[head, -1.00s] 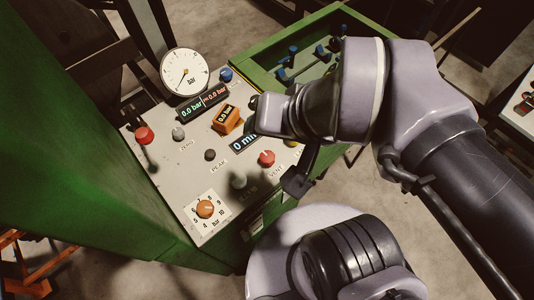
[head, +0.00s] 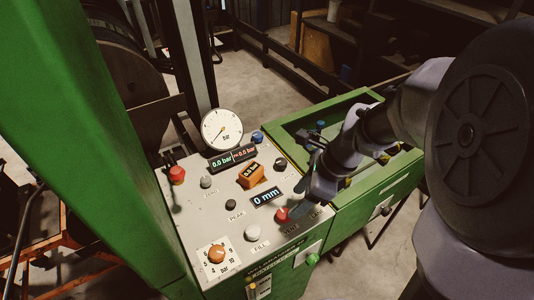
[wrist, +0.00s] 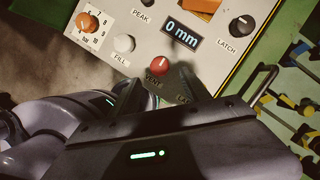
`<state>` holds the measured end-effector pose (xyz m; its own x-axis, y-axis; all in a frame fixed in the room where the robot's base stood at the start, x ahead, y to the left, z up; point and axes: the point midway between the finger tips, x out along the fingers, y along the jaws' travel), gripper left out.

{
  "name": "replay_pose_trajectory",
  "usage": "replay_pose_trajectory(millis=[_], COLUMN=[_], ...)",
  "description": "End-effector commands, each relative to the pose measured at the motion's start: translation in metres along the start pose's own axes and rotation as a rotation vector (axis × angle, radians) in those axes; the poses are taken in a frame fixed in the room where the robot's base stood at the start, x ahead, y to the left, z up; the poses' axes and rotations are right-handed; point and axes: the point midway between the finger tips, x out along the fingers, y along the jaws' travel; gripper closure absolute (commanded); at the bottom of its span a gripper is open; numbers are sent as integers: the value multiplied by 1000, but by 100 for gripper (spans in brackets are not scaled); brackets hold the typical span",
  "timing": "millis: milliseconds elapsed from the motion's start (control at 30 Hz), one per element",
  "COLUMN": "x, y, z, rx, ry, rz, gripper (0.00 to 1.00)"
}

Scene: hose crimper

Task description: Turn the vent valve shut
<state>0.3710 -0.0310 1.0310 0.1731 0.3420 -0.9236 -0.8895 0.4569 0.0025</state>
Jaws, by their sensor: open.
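The vent valve is a red knob (head: 282,215) on the sloping grey control panel (head: 215,195), near its front right edge. In the wrist view the red knob (wrist: 159,66) has a white mark pointing roughly up the picture, with the label VENT below it. My gripper (head: 312,178) is open and empty above the right side of the panel. One dark finger appears close to the right of the knob in the head view; I cannot tell whether it touches. In the wrist view my gripper (wrist: 197,90) has its fingers spread, with the knob nearer the left finger.
A white fill knob (head: 252,233), an orange bar dial (head: 217,253), a black latch knob (wrist: 242,26) and a red button (head: 176,174) stand nearby. A round gauge (head: 222,130) reads low. A display (head: 266,197) shows 0 mm. A green tray (head: 345,190) adjoins at right.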

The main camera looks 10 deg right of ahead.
Motion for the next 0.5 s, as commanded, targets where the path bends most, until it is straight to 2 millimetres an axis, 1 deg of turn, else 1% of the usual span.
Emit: replay_pose_trajectory(millis=[33,100,200,333,500], x=[21,38,56,68,70], y=[1,1,1,0,0], z=[-3,-2,-2,-1,0], rx=[-2,-3,-4,-3,-3], ry=[1,1,1,1,1], rz=[3,4,2,0,-1], gripper=[45,45,45,45,45])
